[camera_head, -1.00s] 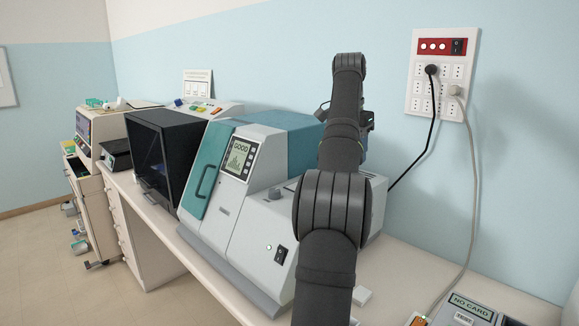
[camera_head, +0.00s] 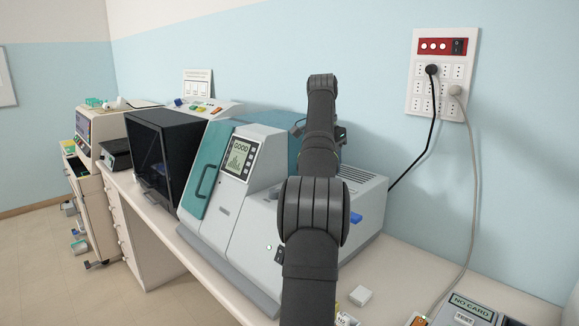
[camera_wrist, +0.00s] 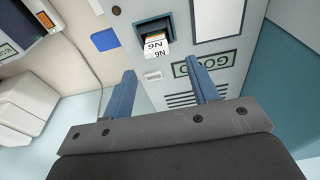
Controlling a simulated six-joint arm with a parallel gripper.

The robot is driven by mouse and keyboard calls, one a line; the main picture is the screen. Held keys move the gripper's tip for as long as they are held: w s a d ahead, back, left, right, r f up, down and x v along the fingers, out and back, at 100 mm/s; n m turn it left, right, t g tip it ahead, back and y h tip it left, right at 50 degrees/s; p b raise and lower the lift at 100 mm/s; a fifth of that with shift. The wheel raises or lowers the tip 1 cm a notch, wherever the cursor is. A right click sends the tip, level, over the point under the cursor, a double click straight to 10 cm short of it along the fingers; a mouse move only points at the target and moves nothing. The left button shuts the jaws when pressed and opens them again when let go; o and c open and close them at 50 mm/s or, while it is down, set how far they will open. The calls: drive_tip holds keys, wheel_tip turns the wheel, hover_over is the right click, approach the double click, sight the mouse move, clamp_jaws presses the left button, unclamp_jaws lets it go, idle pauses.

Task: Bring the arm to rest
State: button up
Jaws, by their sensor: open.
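My arm (camera_head: 315,215) rises through the middle of the head view, its upper part in front of the grey and teal machine (camera_head: 232,220). My gripper is mostly hidden behind the arm there. In the wrist view my gripper (camera_wrist: 161,67) shows two blue fingers spread apart, with nothing held between them. Beyond the fingers is a grey panel with a recessed slot holding a white labelled piece (camera_wrist: 155,47).
A black cabinet (camera_head: 165,160) stands left of the machine. A wall socket panel (camera_head: 443,75) has a black and a grey cable hanging from it. A small white block (camera_head: 361,295) and a NO CARD device (camera_head: 470,310) lie on the bench at the right.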

wheel_tip(320, 180, down, 3)
drive_tip(key=shift+s+f, duration=0.1)
drive_tip(key=shift+s, duration=0.05)
drive_tip(key=shift+d+r, duration=0.1)
drive_tip(key=shift+r, duration=2.15)
drive_tip(key=s+d+f+n, duration=0.2)
drive_tip(key=s+d+f, duration=0.1)
drive_tip(key=s, duration=0.4)
drive_tip(key=s+d+f+n, duration=0.2)
drive_tip(key=s+d, duration=0.2)
drive_tip(key=s, duration=0.4)
drive_tip(key=shift+f+y, duration=0.3)
drive_tip(key=shift+f, duration=0.1)
